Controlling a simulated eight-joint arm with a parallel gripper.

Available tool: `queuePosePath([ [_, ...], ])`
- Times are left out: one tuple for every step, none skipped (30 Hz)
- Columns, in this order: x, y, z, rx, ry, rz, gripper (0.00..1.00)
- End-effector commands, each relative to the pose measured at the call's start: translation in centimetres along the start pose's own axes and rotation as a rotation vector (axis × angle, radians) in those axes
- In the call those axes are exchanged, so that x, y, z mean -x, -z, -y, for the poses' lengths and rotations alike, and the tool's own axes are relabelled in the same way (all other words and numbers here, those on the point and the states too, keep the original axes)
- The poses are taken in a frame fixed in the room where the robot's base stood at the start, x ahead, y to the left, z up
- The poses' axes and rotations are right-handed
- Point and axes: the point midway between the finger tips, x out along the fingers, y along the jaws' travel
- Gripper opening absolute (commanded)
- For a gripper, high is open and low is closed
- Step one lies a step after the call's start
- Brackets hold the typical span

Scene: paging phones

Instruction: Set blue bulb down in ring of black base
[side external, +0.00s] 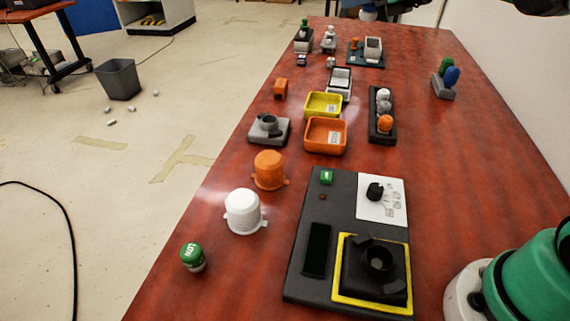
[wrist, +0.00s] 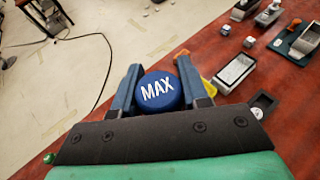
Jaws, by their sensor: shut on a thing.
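The blue bulb (wrist: 157,91), a round cap with white "MAX" lettering, sits between the two fingers in the wrist view. My gripper (wrist: 158,86) is shut on it, with a finger on each side. I cannot make out this held bulb or my gripper in the side view. The black base (side external: 353,265) stands inside a yellow square border on a dark panel at the front of the table. Its raised ring (side external: 378,260) is uncovered and looks empty. The base is not visible in the wrist view.
A white bulb (side external: 243,212), an orange bulb (side external: 268,168) and a green bulb (side external: 192,257) stand left of the dark panel (side external: 308,292). Behind it are orange and yellow trays and a dark rack (side external: 375,138). A grey stand (side external: 440,90) holds green and blue pieces.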

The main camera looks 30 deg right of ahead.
Motion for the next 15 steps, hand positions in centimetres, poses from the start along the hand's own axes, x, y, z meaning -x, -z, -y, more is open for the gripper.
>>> queuePosePath([
  [0.5, 0.2, -1.9, 0.013, -0.031, 0.0, 0.0],
  [0.8, 0.3, -2.7, 0.019, -0.044, 0.0, 0.0],
  [1.1, 0.4, -3.7, 0.026, -0.062, 0.0, 0.0],
  [1.4, 0.5, -4.3, 0.031, -0.072, 0.0, 0.0],
  [1.5, 0.6, -4.9, 0.035, -0.082, 0.0, 0.0],
  [1.8, 0.8, -5.4, 0.039, -0.092, 0.0, 0.0],
  [1.9, 0.8, -5.8, 0.042, -0.099, 0.0, 0.0],
  [2.0, 0.9, -6.1, 0.044, -0.104, 0.0, 0.0],
  [2.1, 1.0, -6.3, 0.046, -0.109, 0.0, 0.0],
  [2.1, 1.0, -6.4, 0.046, -0.111, 0.0, 0.0],
  [2.2, 1.0, -6.5, 0.047, -0.112, 0.0, 0.0],
  [2.1, 1.0, -6.4, 0.046, -0.11, 0.0, 0.0],
  [2.1, 1.0, -6.2, 0.044, -0.105, 0.0, 0.0],
  [2.0, 0.9, -5.8, 0.041, -0.099, 0.0, 0.0],
  [1.7, 0.8, -5.1, 0.036, -0.086, 0.0, 0.0],
])
